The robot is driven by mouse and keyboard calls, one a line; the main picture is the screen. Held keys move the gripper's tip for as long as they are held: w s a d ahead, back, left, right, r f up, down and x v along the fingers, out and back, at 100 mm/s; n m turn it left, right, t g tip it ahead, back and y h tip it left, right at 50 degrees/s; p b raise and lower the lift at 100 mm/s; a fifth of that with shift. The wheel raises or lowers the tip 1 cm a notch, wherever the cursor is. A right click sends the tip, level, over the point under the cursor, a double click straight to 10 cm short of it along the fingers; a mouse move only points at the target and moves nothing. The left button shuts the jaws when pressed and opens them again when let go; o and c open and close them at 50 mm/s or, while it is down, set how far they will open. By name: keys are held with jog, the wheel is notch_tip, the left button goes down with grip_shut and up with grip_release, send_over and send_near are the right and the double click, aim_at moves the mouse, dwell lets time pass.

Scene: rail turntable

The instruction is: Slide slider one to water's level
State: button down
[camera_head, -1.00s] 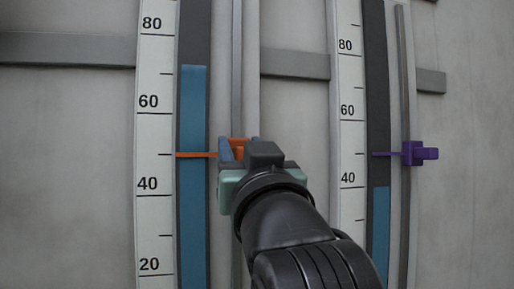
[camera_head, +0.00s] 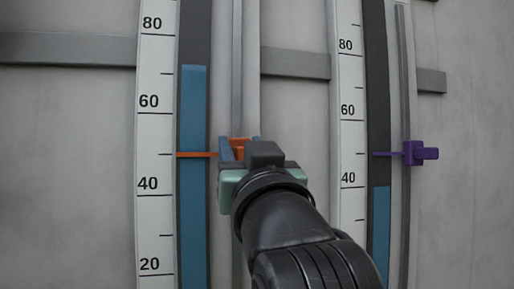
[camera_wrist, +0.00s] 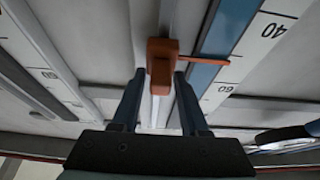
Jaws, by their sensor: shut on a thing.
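The orange slider (camera_head: 238,146), which I take to be slider one, sits on the left gauge's vertical rail (camera_head: 237,70). Its thin pointer (camera_head: 190,154) crosses the left tube at about the 50 mark. The blue water (camera_head: 193,110) in that tube tops out slightly above the 70 mark, well above the pointer. My gripper (camera_head: 240,148) is shut on the orange slider, with a blue finger on each side. The wrist view shows the slider (camera_wrist: 160,60) at the fingertips (camera_wrist: 159,80). My gripper partly hides the slider in the head view.
A second gauge stands to the right. Its purple slider (camera_head: 415,153) points near 50, above its blue water (camera_head: 380,235) at about 40. A grey horizontal bar (camera_head: 294,64) runs behind the gauges. The left rail looks clear above the orange slider.

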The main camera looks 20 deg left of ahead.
jog(key=shift+r, duration=0.1)
jog(key=p, duration=0.8)
send_near(237, 53)
jog(key=x, duration=0.5)
jog(key=shift+r, duration=0.25)
jog(key=c, duration=0.7)
grip_release()
jog(key=shift+f, duration=0.1)
jog(key=shift+f, duration=0.1)
